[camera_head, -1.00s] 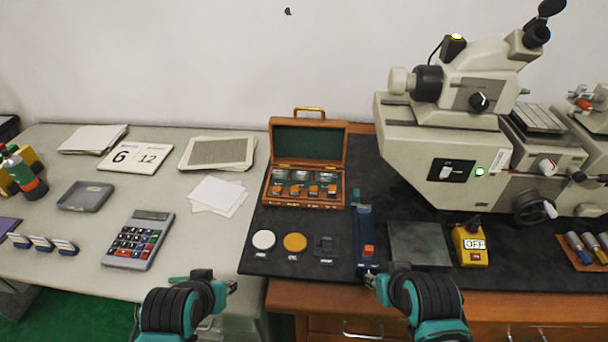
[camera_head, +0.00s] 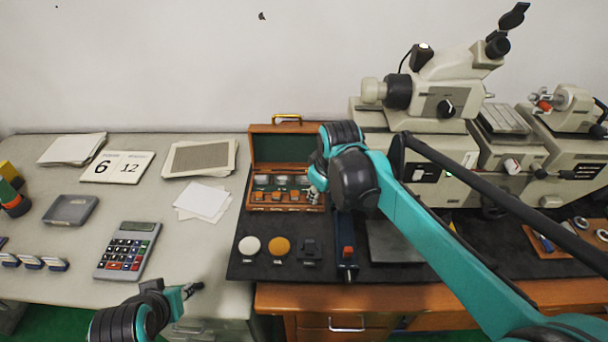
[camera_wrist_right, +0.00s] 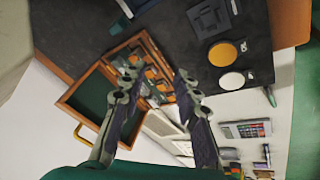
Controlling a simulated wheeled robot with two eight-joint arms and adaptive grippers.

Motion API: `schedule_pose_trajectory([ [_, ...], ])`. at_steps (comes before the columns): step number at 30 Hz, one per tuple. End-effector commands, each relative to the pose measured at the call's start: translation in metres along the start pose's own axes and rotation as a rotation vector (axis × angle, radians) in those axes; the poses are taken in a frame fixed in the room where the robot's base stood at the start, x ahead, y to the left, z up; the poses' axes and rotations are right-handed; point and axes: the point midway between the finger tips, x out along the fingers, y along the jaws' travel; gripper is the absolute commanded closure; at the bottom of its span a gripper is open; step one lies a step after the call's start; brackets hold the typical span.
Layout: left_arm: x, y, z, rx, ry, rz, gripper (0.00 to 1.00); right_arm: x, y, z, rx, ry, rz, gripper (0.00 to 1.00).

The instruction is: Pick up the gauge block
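Small orange-topped blocks (camera_head: 276,196), which look like the gauge blocks, sit in a row in the open wooden case (camera_head: 262,207). The case also shows in the wrist view (camera_wrist_right: 68,98), with orange-topped blocks (camera_wrist_right: 152,74) between and beyond my fingers. My right gripper (camera_head: 317,180) is over the case's right end, hiding part of it. In the wrist view the right gripper (camera_wrist_right: 160,80) is open, fingers apart, with nothing visibly held. My left gripper (camera_head: 193,289) is low at the table's front edge, away from the case; its opening is too small to judge.
A white disc (camera_head: 249,246), an orange disc (camera_head: 279,245) and a dark square piece (camera_head: 308,249) lie before the case. A blue fixture with a red-orange part (camera_head: 348,253) stands to their right. A large microscope machine (camera_head: 440,100) stands behind my right arm.

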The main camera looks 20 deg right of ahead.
Motion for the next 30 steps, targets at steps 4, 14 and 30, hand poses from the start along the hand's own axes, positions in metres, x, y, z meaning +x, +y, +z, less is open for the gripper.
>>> schedule_pose_trajectory([
  [4, -0.026, 0.000, -0.019, 0.000, 0.000, 0.000, 0.69, 0.006, 0.035, -0.051, -0.160, -0.066, -0.045, 0.69],
  [14, -0.068, 0.000, -0.049, 0.000, 0.000, 0.000, 0.69, 0.074, 0.087, -0.121, -0.524, -0.181, -0.185, 0.69],
  [30, -0.085, 0.000, -0.061, 0.000, 0.000, 0.000, 0.69, 0.158, 0.100, -0.130, -0.762, -0.229, -0.304, 0.69],
])
